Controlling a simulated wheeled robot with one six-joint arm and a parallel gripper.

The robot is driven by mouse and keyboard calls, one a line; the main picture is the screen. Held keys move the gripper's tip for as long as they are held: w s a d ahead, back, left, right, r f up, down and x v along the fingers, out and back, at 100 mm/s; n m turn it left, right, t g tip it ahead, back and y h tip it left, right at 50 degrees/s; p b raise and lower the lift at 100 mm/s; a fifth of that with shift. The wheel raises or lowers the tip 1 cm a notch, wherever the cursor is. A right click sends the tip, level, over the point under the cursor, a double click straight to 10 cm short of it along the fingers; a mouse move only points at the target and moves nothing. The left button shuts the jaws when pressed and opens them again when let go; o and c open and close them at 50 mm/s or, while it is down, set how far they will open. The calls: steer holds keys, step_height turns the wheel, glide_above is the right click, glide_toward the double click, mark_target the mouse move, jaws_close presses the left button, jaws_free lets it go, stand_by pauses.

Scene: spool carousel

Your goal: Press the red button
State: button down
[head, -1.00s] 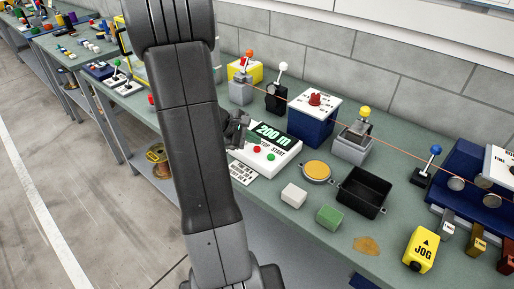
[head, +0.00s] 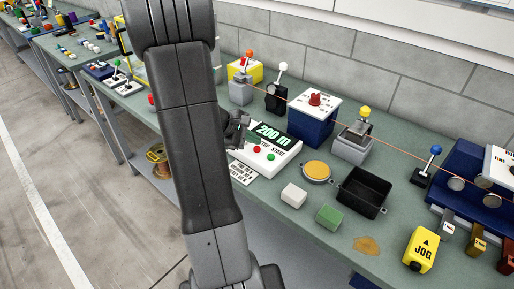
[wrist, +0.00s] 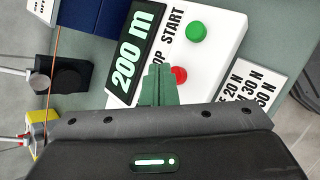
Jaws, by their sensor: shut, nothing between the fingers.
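The red button (head: 257,149) sits on the white sloped face of the control box (head: 284,156), beside the word STOP. In the wrist view the red button (wrist: 181,75) is partly hidden by my fingertips. My gripper (wrist: 159,73) is shut and empty, its green-tinted fingers reaching over the box face at the button's left edge. I cannot tell whether they touch it. In the head view my gripper (head: 240,122) shows just behind the box's left side, partly hidden by my arm. The green button (head: 271,157) is by START, and it also shows in the wrist view (wrist: 197,33).
The display (head: 272,133) reads 200 m. A label card (head: 243,174) lies in front of the box. Levers (head: 277,92) stand behind.

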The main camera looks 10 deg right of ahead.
mark_target(254, 149)
steer(key=shift+f, duration=0.1)
steer(key=shift+f+b, duration=0.4)
steer(key=shift+b, duration=0.2)
steer(key=shift+f+b, duration=0.5)
steer(key=shift+b, duration=0.1)
stand_by(0.4)
steer(key=shift+r, duration=0.1)
steer(key=shift+r+p, duration=0.6)
steer(key=shift+r, duration=0.3)
steer(key=shift+r+p, duration=1.75)
steer(key=shift+r, duration=0.75)
